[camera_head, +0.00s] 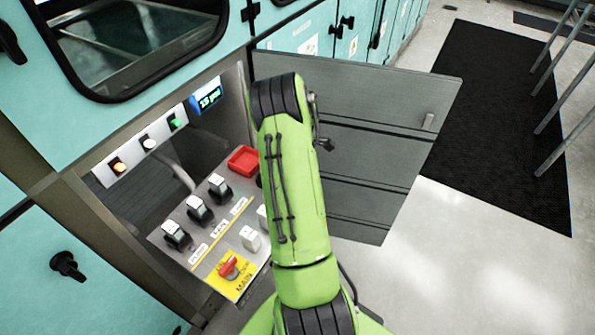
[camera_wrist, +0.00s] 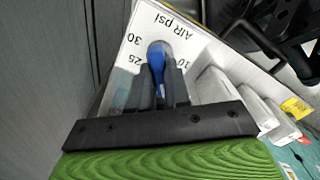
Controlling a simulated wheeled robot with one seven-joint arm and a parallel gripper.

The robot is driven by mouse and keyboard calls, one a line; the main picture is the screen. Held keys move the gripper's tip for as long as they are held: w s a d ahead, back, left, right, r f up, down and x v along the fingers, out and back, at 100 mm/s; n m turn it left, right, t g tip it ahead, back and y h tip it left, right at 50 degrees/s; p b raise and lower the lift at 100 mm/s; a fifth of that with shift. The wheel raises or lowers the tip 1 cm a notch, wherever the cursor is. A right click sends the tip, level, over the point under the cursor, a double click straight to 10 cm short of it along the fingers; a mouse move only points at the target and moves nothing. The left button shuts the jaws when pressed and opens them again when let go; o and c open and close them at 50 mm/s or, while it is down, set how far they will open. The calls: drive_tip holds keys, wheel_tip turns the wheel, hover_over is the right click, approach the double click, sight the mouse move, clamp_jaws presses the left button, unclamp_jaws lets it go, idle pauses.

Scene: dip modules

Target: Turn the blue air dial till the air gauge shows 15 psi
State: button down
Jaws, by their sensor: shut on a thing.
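The blue air dial (camera_wrist: 156,56) sits on a white scale plate (camera_wrist: 178,38) marked "AIR psi", with 10, 25 and 30 showing upside down. My gripper (camera_wrist: 160,78) is shut on the dial, one finger on each side of it. The fingers hide the lower part of the dial and some of its scale. The air gauge (camera_head: 208,97) is a small blue display on the panel in the head view, and its green figures appear to read 15 psi. My green arm hides the dial and gripper in the head view.
A sloping control panel (camera_head: 203,247) carries several black switches, a red square button (camera_head: 243,161) and a red rotary switch (camera_head: 229,268) on yellow. An open grey door (camera_head: 375,130) stands right of my arm. Several white switches (camera_wrist: 214,86) lie close right of my fingers.

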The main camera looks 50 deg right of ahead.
drive_tip(key=shift+n, duration=0.6)
drive_tip(key=c, duration=1.1)
unclamp_jaws()
wheel_tip(320, 180, up, 16)
drive_tip(key=p, duration=0.4)
drive_tip(key=shift+f, duration=0.1)
